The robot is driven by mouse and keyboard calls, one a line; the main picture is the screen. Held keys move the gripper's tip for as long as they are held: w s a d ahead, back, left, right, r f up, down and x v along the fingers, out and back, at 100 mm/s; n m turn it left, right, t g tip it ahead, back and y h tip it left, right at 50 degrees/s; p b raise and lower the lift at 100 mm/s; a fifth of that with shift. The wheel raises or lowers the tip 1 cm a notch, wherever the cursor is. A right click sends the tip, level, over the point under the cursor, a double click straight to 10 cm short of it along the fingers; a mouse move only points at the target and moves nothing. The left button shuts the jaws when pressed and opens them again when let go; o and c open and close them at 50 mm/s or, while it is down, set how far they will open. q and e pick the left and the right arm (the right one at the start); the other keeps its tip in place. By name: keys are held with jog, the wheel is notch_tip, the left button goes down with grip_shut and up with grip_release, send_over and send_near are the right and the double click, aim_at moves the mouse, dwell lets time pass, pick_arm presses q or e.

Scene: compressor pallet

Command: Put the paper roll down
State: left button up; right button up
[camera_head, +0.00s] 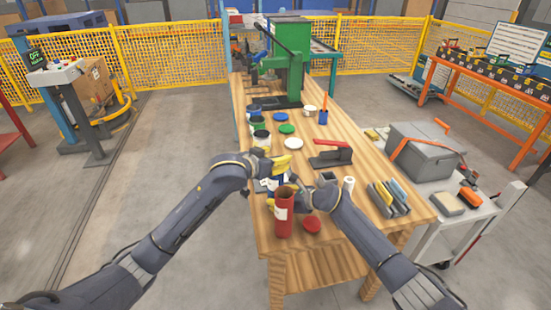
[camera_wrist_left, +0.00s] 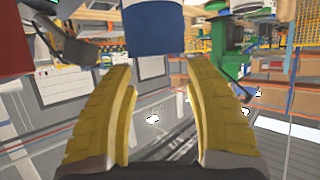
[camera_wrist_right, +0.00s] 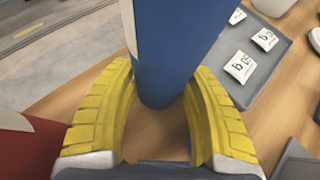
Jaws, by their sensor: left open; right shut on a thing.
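My right gripper (camera_wrist_right: 162,110) is shut around a blue cylinder (camera_wrist_right: 175,45) with a white patch, in the right wrist view. Its lower end is over the wooden table; I cannot tell whether it touches. It also shows ahead of my open, empty left gripper (camera_wrist_left: 160,95) in the left wrist view (camera_wrist_left: 152,38). In the head view the left gripper (camera_head: 284,163) is just beyond it, and the arms mostly hide it. I cannot tell which is the paper roll.
A red canister (camera_head: 284,215) with a white label stands near the table's front, beside a red lid (camera_head: 312,224). A grey tray (camera_wrist_right: 262,70) holds white packets. Folders (camera_head: 388,198) stand at the right. Paint cans, lids and a red-handled tool (camera_head: 331,155) are farther back.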

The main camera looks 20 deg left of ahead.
pick_arm(q)
jog(key=s+a, duration=0.2)
jog(key=s, duration=0.7)
jog(key=shift+a, duration=0.3)
pick_arm(e)
jog(key=o, duration=1)
jog(key=shift+c, duration=0.2)
pick_arm(q)
jog(key=shift+w, duration=0.1)
pick_arm(e)
jog(key=shift+r, duration=0.15)
